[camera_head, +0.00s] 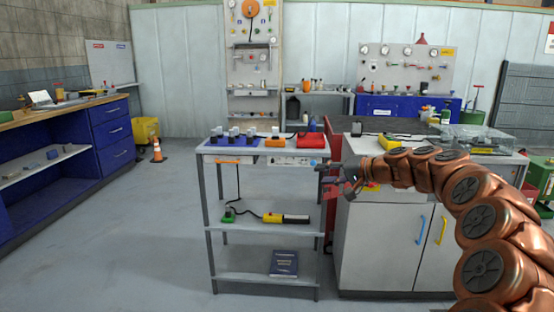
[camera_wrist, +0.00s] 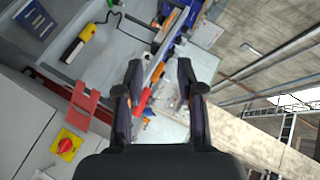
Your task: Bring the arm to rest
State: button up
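My copper-coloured arm (camera_head: 478,200) comes in from the lower right of the head view and reaches left in front of the grey cabinet. My gripper (camera_head: 330,180) is just right of the runout table (camera_head: 260,228), near its top edge. In the wrist view my gripper (camera_wrist: 159,76) has its two dark fingers spread apart, with nothing held between them. The table shows behind the fingers, tilted in that view.
Blue blocks (camera_head: 233,136), an orange item (camera_head: 275,142) and a red item (camera_head: 311,141) stand on the table top. A yellow-and-black tool (camera_head: 285,218) and a blue book (camera_head: 284,263) lie below. The cabinet (camera_head: 385,240) is close.

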jog(key=s+a+r+n+g+h+p, duration=0.1)
jog(key=s+a+r+g+p, duration=0.2)
jog(key=s, duration=0.6)
jog(key=s+a+r+n+g+h+p, duration=0.15)
jog(key=s+a+p, duration=0.25)
jog(key=s, duration=0.5)
jog(key=s+a+r+n+g+h+p, duration=0.1)
jog(key=s+a+n+g+p, duration=0.2)
jog(key=s, duration=0.6)
jog(key=s+d+g+h+p, duration=0.1)
jog(key=s+d+p, duration=0.3)
jog(key=s, duration=0.5)
jog(key=s+d+f+m+g+h+p, duration=0.1)
jog(key=s+d+h+p, duration=0.2)
jog(key=s, duration=0.7)
jog(key=s+d+m+g+h+p, duration=0.1)
jog(key=s+d+h+p, duration=0.2)
jog(key=s+d, duration=0.4)
jog(key=s+p, duration=0.1)
jog(key=s, duration=0.2)
jog(key=shift+f+p, duration=0.15)
jog(key=shift+p, duration=0.15)
jog(key=shift+g, duration=0.25)
